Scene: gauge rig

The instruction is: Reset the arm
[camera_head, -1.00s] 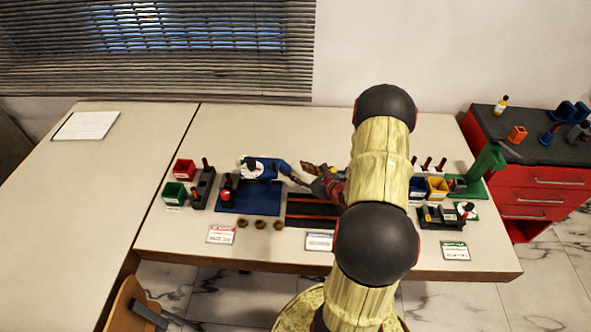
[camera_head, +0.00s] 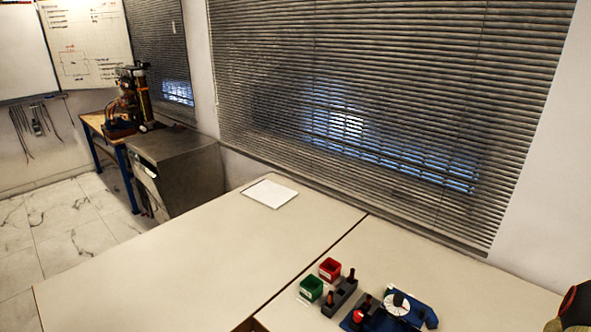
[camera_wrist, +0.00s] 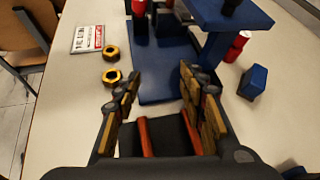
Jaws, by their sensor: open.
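My gripper (camera_wrist: 160,82) is open in the wrist view, with nothing between its fingers. In the head view only a small piece of my arm (camera_head: 577,303) shows at the lower right edge. The gripper is outside that view. The blue fixture also shows at the bottom of the head view (camera_head: 418,312).
Two brass rings (camera_wrist: 111,53) and a label card (camera_wrist: 88,39) lie left of the fixture. Red (camera_head: 330,268) and green (camera_head: 311,288) bins stand on the table. The left table (camera_head: 190,260) is mostly clear.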

